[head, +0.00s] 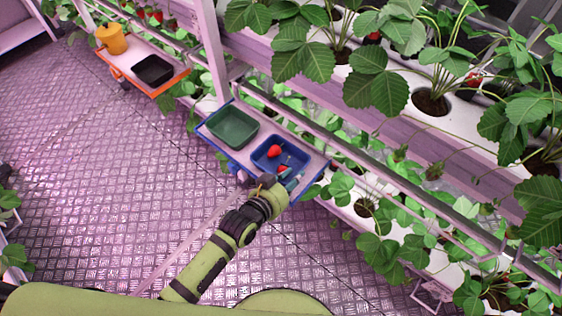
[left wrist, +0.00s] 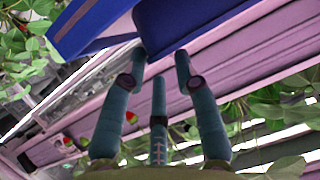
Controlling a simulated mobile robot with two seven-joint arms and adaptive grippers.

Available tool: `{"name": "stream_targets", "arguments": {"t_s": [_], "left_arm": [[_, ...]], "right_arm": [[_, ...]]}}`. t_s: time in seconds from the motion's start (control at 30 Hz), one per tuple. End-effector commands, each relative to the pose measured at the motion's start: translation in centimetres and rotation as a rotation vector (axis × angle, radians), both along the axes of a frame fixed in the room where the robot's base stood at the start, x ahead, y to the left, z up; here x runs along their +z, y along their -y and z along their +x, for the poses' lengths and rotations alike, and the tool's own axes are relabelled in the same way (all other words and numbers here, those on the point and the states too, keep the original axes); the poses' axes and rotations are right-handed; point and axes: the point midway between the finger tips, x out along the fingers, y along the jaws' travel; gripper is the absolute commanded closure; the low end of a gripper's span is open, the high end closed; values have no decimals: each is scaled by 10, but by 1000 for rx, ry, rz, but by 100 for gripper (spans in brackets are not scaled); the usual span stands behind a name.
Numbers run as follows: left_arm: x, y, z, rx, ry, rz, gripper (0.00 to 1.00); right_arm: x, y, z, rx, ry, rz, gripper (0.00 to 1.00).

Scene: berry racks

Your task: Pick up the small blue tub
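The small blue tub (head: 292,157) sits on a blue-edged tray (head: 318,160) in the head view, with red strawberries in it. My left gripper (head: 280,179) is at the tub's near side, and its fingers partly cover that rim. In the left wrist view, the spread fingers of my left gripper (left wrist: 160,62) are open, with no object clearly held between them. The dark blue tub (left wrist: 195,20) is just beyond the fingertips; I cannot tell whether they touch it. My right gripper is not in view.
A dark green tub (head: 232,128) stands left of the blue tub on the same tray. Strawberry racks (head: 395,112) line the right. The metal floor (head: 95,170) at left is clear.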

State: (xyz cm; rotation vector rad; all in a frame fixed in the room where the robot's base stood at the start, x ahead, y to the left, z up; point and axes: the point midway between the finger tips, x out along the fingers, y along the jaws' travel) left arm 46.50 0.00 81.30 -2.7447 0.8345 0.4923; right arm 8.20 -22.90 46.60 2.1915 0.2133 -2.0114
Motion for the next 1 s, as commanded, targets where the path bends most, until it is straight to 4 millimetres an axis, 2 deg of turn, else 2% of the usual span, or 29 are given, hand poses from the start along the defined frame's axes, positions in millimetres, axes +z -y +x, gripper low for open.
{"name": "stream_targets", "arguments": {"t_s": [0.17, 0.5, 0.8, 0.83, 0.9, 1.0], "left_arm": [[-5, 5, 9, 1, 0, 1, 70], [-21, 26, 43, 2, -1, -1, 70], [-23, 28, 46, 1, -1, 0, 70], [-23, 28, 46, 1, -1, 0, 78], [-23, 28, 45, 1, -1, 0, 100], [-23, 28, 46, 1, -1, 0, 100]], "right_arm": [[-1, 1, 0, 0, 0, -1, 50], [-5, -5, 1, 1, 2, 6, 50], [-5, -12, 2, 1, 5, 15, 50], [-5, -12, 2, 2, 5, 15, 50], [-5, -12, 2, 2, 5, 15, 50], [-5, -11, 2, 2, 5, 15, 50]]}}
